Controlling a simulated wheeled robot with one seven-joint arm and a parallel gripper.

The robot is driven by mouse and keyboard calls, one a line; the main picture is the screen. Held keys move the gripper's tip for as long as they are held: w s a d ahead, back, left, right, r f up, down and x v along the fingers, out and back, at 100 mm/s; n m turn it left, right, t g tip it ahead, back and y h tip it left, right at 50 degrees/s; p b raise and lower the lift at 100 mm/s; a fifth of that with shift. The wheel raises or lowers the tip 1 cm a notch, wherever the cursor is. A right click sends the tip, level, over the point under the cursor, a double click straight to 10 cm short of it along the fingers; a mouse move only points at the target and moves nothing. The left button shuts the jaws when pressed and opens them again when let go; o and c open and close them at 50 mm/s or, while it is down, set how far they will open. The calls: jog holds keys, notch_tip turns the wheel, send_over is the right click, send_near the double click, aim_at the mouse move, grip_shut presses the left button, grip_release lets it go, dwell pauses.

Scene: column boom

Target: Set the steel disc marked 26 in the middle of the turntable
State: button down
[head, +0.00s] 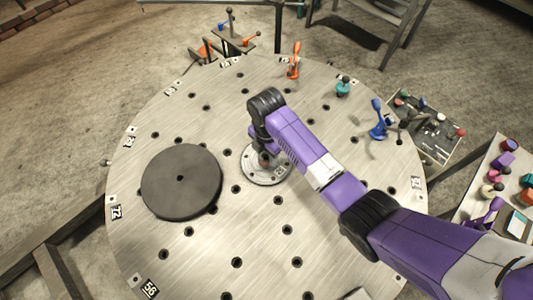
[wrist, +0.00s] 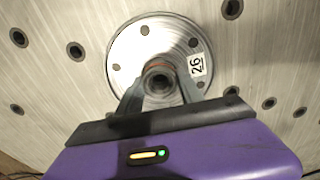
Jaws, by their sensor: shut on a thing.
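The steel disc marked 26 (head: 258,172) is round, with small holes and a raised hub. In the head view it is near the middle of the turntable (head: 205,245), partly hidden by my arm. In the wrist view the disc (wrist: 128,52) shows its white 26 label at the right. My gripper (wrist: 160,88) is shut on the disc's central hub, from above. I cannot tell whether the disc touches the turntable or is held just above it.
A dark round plate (head: 180,182) lies on the turntable left of the disc. An orange clamp (head: 294,62), a teal knob (head: 343,87) and a blue clamp (head: 378,120) stand near the far and right rim. Side tables with small parts (head: 430,128) are at the right.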

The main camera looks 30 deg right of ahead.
jog(key=shift+w+f, duration=0.1)
jog(key=c, duration=0.7)
grip_release()
jog(key=shift+f, duration=0.1)
jog(key=shift+r+b, duration=0.3)
jog(key=shift+r, duration=3.7)
